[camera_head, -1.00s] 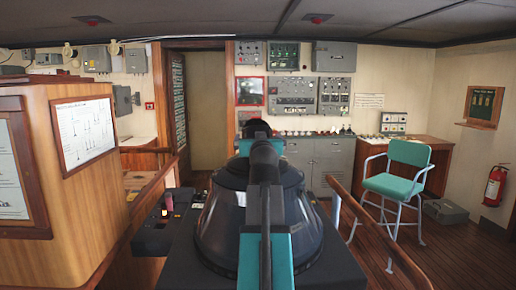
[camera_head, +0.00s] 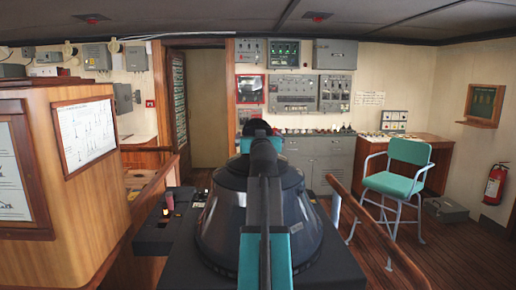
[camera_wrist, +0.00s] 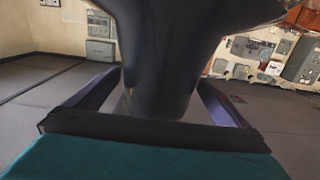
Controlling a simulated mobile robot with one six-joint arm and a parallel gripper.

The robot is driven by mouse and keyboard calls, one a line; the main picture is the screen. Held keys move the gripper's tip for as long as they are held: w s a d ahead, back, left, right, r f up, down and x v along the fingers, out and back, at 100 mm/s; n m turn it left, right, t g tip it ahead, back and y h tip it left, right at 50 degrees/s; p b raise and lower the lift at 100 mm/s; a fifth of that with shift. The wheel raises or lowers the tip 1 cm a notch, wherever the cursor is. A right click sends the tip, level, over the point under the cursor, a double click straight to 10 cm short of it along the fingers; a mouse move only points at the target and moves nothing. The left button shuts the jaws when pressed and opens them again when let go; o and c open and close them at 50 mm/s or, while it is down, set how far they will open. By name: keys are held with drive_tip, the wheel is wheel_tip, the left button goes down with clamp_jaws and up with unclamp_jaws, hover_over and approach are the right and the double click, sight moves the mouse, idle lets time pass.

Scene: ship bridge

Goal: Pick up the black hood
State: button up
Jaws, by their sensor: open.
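The black hood (camera_head: 222,215) is a large dark cone standing upright on a dark console. Its narrow rounded top (camera_head: 257,127) shows above my arm, which covers its middle in the head view. In the wrist view the hood's narrow neck (camera_wrist: 160,50) runs down between the two fingers of my gripper (camera_wrist: 158,82). The fingers are open, one on each side of the neck, with visible gaps. In the head view the fingers are hidden behind my arm.
The console (camera_head: 172,240) carries small controls left of the hood. A wooden rail (camera_head: 375,235) runs close on the right. A teal chair (camera_head: 398,180) stands farther right. A wooden cabinet (camera_head: 100,210) fills the left. Grey cabinets (camera_head: 325,160) line the back wall.

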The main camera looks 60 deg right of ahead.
drive_tip(key=shift+p+x, duration=0.45)
drive_tip(key=shift+x, duration=1.3)
drive_tip(key=shift+s, duration=0.1)
drive_tip(key=shift+r, duration=0.1)
drive_tip(key=c, duration=1.6)
